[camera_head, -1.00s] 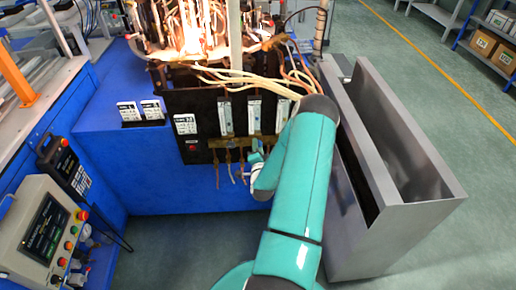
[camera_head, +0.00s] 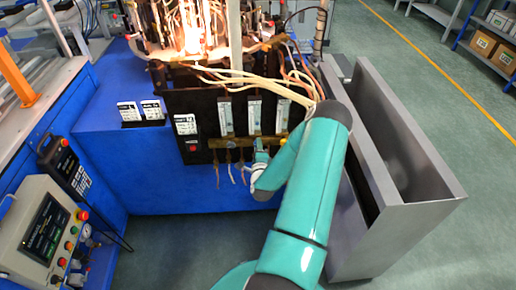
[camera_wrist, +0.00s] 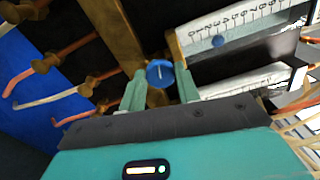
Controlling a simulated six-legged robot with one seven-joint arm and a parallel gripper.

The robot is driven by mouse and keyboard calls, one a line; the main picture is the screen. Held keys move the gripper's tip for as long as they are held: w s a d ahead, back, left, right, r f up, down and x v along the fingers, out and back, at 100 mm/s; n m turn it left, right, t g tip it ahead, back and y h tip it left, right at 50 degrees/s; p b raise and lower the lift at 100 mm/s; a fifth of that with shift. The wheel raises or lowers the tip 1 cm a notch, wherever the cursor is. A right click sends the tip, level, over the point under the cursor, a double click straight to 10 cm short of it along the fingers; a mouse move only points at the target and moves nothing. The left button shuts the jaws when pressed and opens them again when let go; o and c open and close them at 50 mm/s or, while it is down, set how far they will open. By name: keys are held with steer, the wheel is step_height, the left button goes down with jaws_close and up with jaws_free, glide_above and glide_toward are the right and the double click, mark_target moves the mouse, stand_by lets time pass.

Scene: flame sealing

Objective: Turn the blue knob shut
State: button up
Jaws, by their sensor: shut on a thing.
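The blue knob (camera_wrist: 160,73) shows in the wrist view as a small round disc with a pale line across its face. It sits on a brass pipe fitting (camera_wrist: 126,38) beside a flow meter scale (camera_wrist: 240,27). My gripper (camera_wrist: 161,85) is shut on the knob, with one teal finger on each side of it. In the head view my gripper (camera_head: 260,160) is at the lower front of the black panel (camera_head: 205,105), below the flow meters. The knob is hidden there by my gripper and arm.
Several flow meters (camera_head: 254,115) stand in a row on the panel, with hoses (camera_head: 265,84) above. A flame (camera_head: 191,40) burns above the panel. A grey metal bin (camera_head: 405,215) stands close to the right of my arm. A control box (camera_head: 45,232) is at lower left.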

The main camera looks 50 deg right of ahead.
steer(key=shift+a, duration=0.1)
steer(key=o, duration=1)
steer(key=shift+c, duration=0.2)
steer(key=v, duration=1.3)
steer(key=shift+s+a, duration=0.25)
steer(key=shift+s, duration=0.05)
